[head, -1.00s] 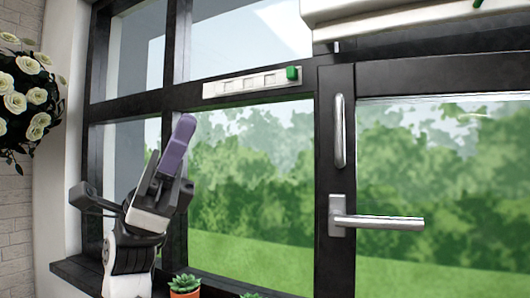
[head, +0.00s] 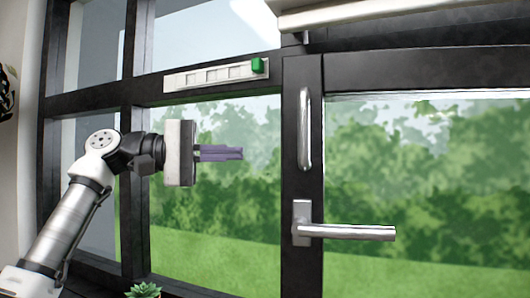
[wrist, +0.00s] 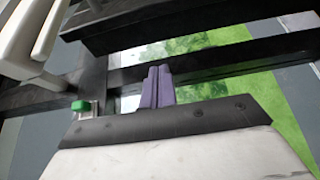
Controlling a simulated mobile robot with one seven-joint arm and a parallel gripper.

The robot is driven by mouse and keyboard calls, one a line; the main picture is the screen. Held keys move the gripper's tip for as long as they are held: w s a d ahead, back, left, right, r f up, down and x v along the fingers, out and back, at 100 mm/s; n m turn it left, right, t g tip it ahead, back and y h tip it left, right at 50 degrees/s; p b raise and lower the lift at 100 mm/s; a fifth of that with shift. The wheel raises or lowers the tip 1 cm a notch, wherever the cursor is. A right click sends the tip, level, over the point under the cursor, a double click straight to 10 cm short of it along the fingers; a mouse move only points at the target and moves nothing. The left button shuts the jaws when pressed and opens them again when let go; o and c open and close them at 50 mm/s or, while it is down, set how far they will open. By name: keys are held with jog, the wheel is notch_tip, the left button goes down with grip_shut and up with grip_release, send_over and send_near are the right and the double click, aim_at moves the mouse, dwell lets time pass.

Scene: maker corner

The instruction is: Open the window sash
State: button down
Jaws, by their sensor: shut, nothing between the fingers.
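The window sash (head: 301,130) has a dark frame on the right, with its glass showing green hedges outside. A silver lever handle (head: 345,231) sticks out to the right, horizontal, from its plate on the sash frame. A vertical silver pull bar (head: 304,132) is fixed above it. My gripper (head: 240,153) has purple fingers, shut and empty, pointing right in front of the middle pane. It is left of the pull bar and handle and apart from both. In the wrist view the purple fingers (wrist: 157,85) lie together, pointing at dark frame bars. The lever handle is not clear there.
A white vent strip with a green slider (head: 257,66) runs along the bar above the middle pane; the green slider also shows in the wrist view (wrist: 81,106). A pale casing (head: 400,12) juts out at the top right. A small succulent (head: 143,290) stands below. Space before the sash is clear.

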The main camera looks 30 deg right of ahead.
aim_at(283, 154)
jog(key=s+d+p, duration=0.2)
jog(key=s+d, duration=0.4)
jog(key=shift+s, duration=0.15)
dwell(0.4)
jog(key=s+a+b, duration=0.1)
jog(key=s+a, duration=0.1)
jog(key=shift+s+a+f+b, duration=0.1)
jog(key=shift+s+a+b, duration=0.1)
jog(key=shift+s+b, duration=0.15)
jog(key=shift+s, duration=0.1)
jog(key=shift+a, duration=0.1)
